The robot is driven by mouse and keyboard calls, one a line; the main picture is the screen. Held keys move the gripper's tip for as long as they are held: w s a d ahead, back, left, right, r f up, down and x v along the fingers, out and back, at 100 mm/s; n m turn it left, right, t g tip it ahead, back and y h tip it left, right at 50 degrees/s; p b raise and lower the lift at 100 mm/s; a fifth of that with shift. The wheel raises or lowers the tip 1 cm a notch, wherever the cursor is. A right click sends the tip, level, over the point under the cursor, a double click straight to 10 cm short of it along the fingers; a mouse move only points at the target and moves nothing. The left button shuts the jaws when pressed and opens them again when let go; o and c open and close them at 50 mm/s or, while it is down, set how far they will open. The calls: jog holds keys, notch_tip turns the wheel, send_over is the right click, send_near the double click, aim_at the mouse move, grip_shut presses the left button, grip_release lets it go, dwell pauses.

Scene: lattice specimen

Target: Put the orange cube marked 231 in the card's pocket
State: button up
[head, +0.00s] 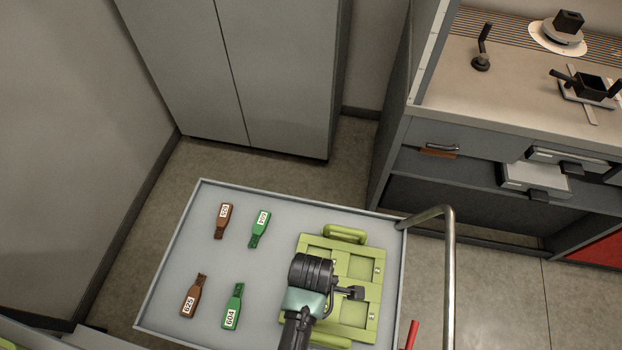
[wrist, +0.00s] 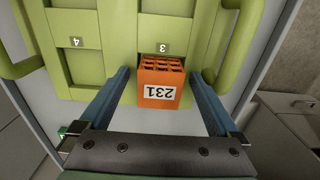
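The lime-green card (head: 362,262) lies at the right end of the grey cart top, with recessed pockets and a handle at its far edge. In the wrist view the card (wrist: 117,45) shows pockets labelled 3 and 4. The orange cube marked 231 (wrist: 160,90) has a lattice face and a white label; it is at the near part of pocket 3. I cannot tell whether it is seated. My gripper (wrist: 161,80) is open, its blue fingers on either side of the cube with gaps showing. In the head view my gripper (head: 352,292) is over the card and the cube is hidden.
Brown tags (head: 223,220) and green tags (head: 259,230) lie on the cart top (head: 165,290), left of the card. A metal handle rail (head: 447,260) rises at the cart's right. A bench (head: 480,85) with apparatus stands at the back right.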

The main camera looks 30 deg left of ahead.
jog(key=shift+o, duration=0.2)
jog(key=shift+r, duration=0.1)
notch_tip(320, 180, up, 5)
jog(key=p, duration=0.5)
jog(key=shift+p, duration=0.35)
dwell(0.4)
notch_tip(320, 180, up, 13)
dwell(0.4)
dwell(0.3)
